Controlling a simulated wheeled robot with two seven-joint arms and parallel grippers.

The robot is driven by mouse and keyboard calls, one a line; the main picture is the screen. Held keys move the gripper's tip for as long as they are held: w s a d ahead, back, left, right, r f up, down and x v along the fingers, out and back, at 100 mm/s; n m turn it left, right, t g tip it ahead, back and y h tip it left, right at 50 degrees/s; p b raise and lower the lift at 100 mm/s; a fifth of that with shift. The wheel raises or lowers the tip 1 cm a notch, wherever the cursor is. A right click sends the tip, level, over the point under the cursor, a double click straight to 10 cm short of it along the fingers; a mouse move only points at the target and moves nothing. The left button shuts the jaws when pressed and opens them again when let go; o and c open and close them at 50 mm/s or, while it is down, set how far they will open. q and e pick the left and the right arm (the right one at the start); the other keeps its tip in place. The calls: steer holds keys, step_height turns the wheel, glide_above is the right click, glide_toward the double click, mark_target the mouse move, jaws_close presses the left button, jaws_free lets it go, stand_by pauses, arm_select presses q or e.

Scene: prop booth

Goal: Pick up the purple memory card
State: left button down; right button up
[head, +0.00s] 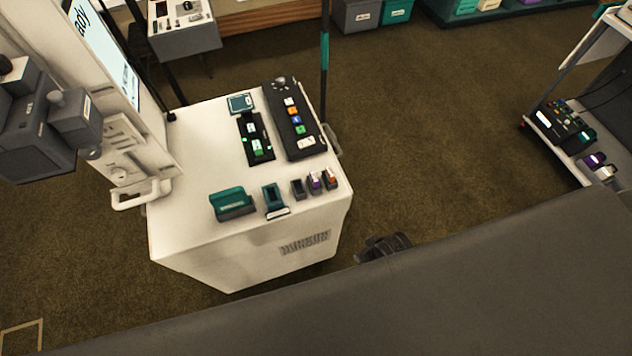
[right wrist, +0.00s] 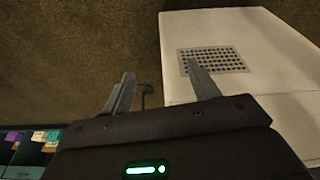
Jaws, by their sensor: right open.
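In the head view, a small purple-topped item (head: 315,182), which looks like the purple memory card, stands in a dark holder near the front right of the white cart's top (head: 190,235). An orange-topped one (head: 331,178) is beside it on the right. Its details are too small to read. My right gripper (right wrist: 160,70) is open and empty in the right wrist view, with the cart's vented side (right wrist: 212,60) beyond its right finger. A dark shape at the cart's right in the head view may be this gripper. My left gripper is not in view.
A teal block (head: 232,203), a teal stand (head: 274,198) and a black tray (head: 298,128) of colored pieces share the cart top. A thin dark pole (head: 324,70) rises behind it. A shelf unit (head: 572,165) with purple items stands at right.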

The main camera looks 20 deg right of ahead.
steer(key=w+a+r+n+t, duration=0.1)
steer(key=w+a+r, duration=0.15)
steer(key=r, duration=0.45)
steer(key=w+a+r+n+t, duration=0.15)
steer(key=w+r, duration=0.25)
steer(key=r, duration=0.4)
steer(key=w+a+r+n+y, duration=0.4)
steer(key=w+a+r+n, duration=0.1)
steer(key=w+a, duration=0.25)
steer(key=w+a+r+n+y, duration=0.4)
steer(key=w+a+r+n, duration=0.15)
steer(key=a, duration=0.25)
steer(key=n+g+h, duration=0.3)
steer(key=g+h, duration=0.1)
steer(key=g, duration=0.2)
glide_toward(315, 176)
steer(key=shift+p+x, duration=0.65)
steer(key=shift+x, duration=3.95)
steer(key=c, duration=1.1)
